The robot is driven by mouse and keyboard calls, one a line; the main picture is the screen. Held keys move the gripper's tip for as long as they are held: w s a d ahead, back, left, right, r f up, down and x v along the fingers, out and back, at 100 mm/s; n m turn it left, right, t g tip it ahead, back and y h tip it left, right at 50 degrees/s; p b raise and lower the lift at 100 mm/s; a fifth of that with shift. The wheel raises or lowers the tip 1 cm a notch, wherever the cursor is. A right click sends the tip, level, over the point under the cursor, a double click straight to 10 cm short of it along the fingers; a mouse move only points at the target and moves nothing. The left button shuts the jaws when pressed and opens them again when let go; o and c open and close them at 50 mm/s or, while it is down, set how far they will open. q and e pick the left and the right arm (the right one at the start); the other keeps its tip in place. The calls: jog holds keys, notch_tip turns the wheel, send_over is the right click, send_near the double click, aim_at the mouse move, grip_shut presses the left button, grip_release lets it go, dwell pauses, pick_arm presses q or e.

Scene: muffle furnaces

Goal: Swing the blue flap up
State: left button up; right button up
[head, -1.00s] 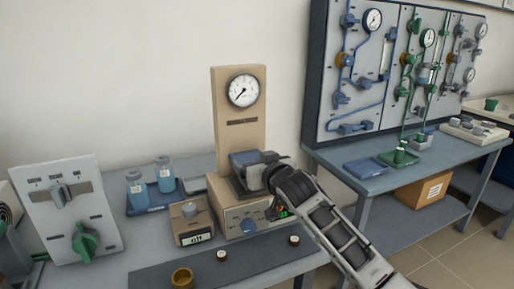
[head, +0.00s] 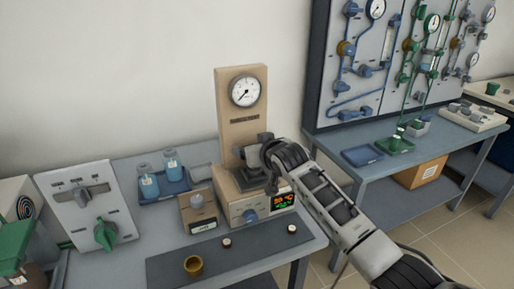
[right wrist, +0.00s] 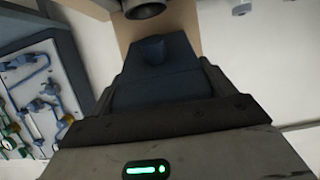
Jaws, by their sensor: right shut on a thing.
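The beige furnace (head: 243,115) with a round gauge on its upright back stands on the grey bench. My right gripper (head: 262,150) reaches in from the right at the front of its upright, above the base. In the right wrist view, the dark blue flap (right wrist: 155,85) with a small raised tab lies between the two dark fingers, and the gripper is shut on it. In the head view the flap is mostly hidden behind the gripper, so its exact angle is hard to tell. My left gripper is not in view.
A small beige box (head: 199,212) and a blue tray (head: 165,194) with bottles stand left. A brass cup (head: 193,265) is on the dark mat (head: 215,262). A panel with a green knob (head: 105,234) stands further left.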

jog(key=shift+w+r, duration=0.2)
jog(key=shift+r, duration=0.5)
jog(key=o, duration=1.3)
jog(key=shift+f, duration=0.2)
jog(key=shift+s, duration=0.1)
jog(key=v, duration=1.6)
jog(key=shift+f, duration=0.15)
